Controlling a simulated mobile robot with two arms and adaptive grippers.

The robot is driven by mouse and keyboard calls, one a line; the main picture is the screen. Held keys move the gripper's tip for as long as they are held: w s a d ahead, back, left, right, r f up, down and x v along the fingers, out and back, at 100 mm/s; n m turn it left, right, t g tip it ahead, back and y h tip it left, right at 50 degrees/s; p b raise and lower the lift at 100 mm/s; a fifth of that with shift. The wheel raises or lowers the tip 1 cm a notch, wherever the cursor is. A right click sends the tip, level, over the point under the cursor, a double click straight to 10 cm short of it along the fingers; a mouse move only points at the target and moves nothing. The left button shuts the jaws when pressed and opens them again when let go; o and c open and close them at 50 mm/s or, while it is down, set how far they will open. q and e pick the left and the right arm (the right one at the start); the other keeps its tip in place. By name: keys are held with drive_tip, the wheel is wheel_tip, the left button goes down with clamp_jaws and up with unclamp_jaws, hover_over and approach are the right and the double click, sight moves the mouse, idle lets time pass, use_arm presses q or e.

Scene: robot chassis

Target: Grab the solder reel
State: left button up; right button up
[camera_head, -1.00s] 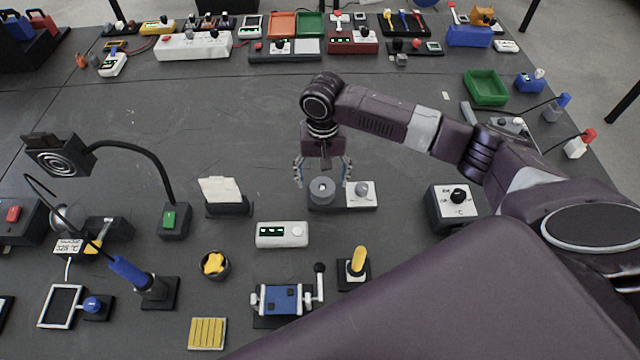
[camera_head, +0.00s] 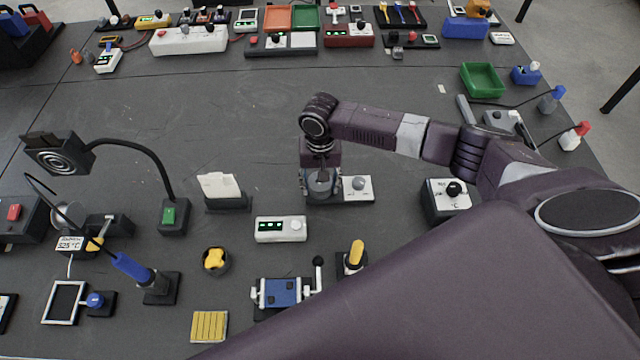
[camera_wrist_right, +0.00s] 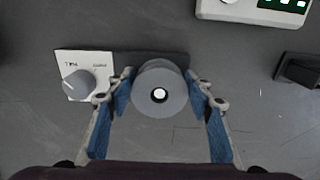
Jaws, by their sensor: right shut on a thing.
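The solder reel is a grey round spool with a pale centre (camera_head: 321,184). It stands on the dark end of a small base with a white panel and grey knob (camera_head: 358,187). In the right wrist view the reel (camera_wrist_right: 160,90) sits between the blue-padded fingers of my right gripper (camera_wrist_right: 164,98), which is shut on it from both sides. In the head view my right gripper (camera_head: 321,182) reaches down around the reel, partly hiding it. The reel is at the base, and I cannot tell whether it is lifted. My left gripper is not in view.
A white device with a green display (camera_head: 281,229) lies just in front. A black box with a knob (camera_head: 447,200) stands to the right, and a card holder (camera_head: 222,190) to the left. The table behind the reel is mostly clear.

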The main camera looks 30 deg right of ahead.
drive_tip(key=shift+c, duration=1.3)
drive_tip(key=shift+r, duration=0.1)
